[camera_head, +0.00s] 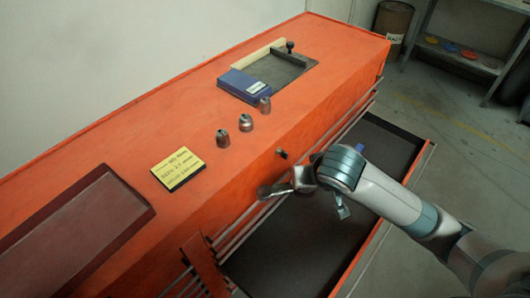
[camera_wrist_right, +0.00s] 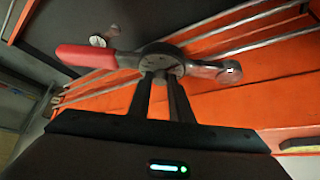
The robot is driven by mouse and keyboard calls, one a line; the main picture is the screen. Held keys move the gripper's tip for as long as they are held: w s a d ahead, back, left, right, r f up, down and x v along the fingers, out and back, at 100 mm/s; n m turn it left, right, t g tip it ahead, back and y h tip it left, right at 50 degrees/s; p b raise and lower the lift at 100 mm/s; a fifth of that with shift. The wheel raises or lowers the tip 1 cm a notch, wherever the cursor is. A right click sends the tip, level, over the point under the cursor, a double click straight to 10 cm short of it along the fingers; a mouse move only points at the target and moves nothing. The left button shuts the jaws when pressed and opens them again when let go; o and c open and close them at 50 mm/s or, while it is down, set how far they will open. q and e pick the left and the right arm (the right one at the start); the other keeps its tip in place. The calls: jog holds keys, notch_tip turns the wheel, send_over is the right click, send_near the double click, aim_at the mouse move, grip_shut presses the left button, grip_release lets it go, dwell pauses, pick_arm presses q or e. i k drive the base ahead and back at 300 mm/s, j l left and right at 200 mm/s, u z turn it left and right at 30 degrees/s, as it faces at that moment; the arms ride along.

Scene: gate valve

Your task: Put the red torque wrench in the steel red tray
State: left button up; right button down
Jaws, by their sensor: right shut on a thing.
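The red torque wrench shows in the right wrist view, with a red handle (camera_wrist_right: 86,56) at left and a steel head at right. My right gripper (camera_wrist_right: 163,80) is shut on its middle, and the wrench lies across the fingertips. In the head view my right gripper (camera_head: 303,180) is over the open drawer, beside the cabinet's front edge; the wrench's steel end (camera_head: 268,191) sticks out to its left, while the arm hides much of the rest. The dark red tray (camera_head: 75,231) lies on the cabinet top at far left and looks empty. My left gripper is out of view.
The orange cabinet top (camera_head: 180,110) holds a yellow note (camera_head: 178,168), several small steel fittings (camera_head: 246,123) and a blue box (camera_head: 243,85) by a dark recess. An open dark drawer (camera_head: 290,250) extends below the front edge. Shelving (camera_head: 455,60) stands at back right.

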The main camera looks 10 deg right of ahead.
aim_at(64, 227)
jog(key=k+j, duration=0.2)
jog(key=k, duration=0.15)
jog(key=k+j, duration=0.15)
jog(key=k, duration=0.15)
jog(key=k+j, duration=0.25)
jog(key=j, duration=0.15)
jog(key=k+j+u, duration=0.15)
jog(key=k+j, duration=0.3)
jog(key=j, duration=0.3)
jog(key=k+j, duration=0.1)
jog(key=j, duration=0.3)
jog(key=k+j+u, duration=0.1)
jog(key=j, duration=0.35)
jog(key=k+j, duration=0.1)
jog(key=j, duration=0.3)
jog(key=k+j+u, duration=0.1)
jog(key=j, duration=0.35)
